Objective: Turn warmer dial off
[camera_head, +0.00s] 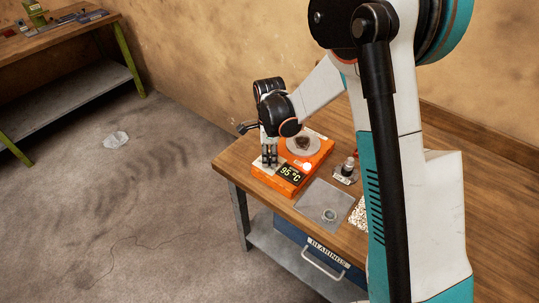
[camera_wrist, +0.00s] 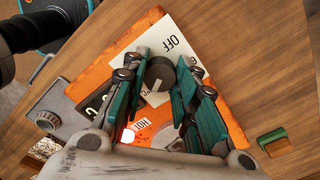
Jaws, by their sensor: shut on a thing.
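The orange warmer (camera_head: 312,160) stands on the wooden table and its display reads 95 °C. It also shows in the wrist view (camera_wrist: 108,62). The dark round warmer dial (camera_wrist: 160,73) sits on a pale plate with an OFF label (camera_wrist: 174,43). A light mark on the dial's lower side appears to face away from OFF. My gripper (camera_wrist: 168,70) points down at the dial, its fingers shut on either side of it.
A dark lump (camera_head: 303,142) rests on the warmer's round grey plate. A grey mat (camera_head: 312,197) with a metal ring (camera_head: 329,215) lies in front. A drawer labelled BEARINGS (camera_head: 324,257) is below the tabletop.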

